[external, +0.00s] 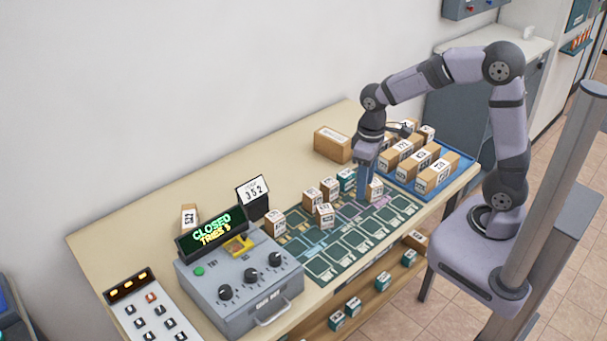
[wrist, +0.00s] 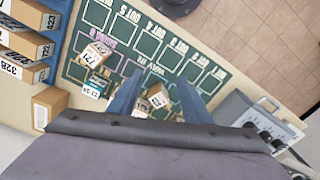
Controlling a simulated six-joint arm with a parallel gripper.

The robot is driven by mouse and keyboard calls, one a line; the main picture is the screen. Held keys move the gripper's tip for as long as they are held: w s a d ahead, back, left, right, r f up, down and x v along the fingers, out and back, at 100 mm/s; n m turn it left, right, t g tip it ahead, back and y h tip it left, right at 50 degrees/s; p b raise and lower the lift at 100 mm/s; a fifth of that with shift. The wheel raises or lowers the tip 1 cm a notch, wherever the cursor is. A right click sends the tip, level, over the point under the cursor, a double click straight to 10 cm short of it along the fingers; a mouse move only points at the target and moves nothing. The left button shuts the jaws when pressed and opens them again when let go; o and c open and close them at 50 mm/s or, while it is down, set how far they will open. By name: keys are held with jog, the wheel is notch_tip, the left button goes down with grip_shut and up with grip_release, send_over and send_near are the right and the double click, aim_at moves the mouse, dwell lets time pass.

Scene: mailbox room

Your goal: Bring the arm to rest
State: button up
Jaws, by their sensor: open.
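My gripper (external: 366,186) hangs from the arm over the green sorting mat (external: 345,245), pointing down near its back right part. In the wrist view the two blue fingers of my gripper (wrist: 156,98) are spread apart. Small boxes show between and beyond the fingers, one of them a brown box (wrist: 158,96). I cannot tell how high the fingertips are above the mat. A brown box with a label (external: 375,190) is right beside the fingers in the external view, and a box marked 721 (wrist: 95,55) lies left of the fingers in the wrist view.
A blue tray (external: 465,165) with several brown boxes stands right of the gripper. A larger brown box (external: 332,144) is behind. A grey control box (external: 240,285) with a "CLOSED" display (external: 212,232) and a card reading 352 (external: 254,190) stand left. The mat's front cells are clear.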

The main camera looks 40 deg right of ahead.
jog(key=s+d+f+m, duration=0.3)
jog(key=s+d+m, duration=0.1)
jog(key=s+d, duration=0.6)
jog(key=shift+s+f+m, duration=0.3)
jog(key=shift+s+f, duration=0.05)
jog(key=shift+s, duration=0.3)
jog(key=shift+a, duration=0.1)
dwell(0.5)
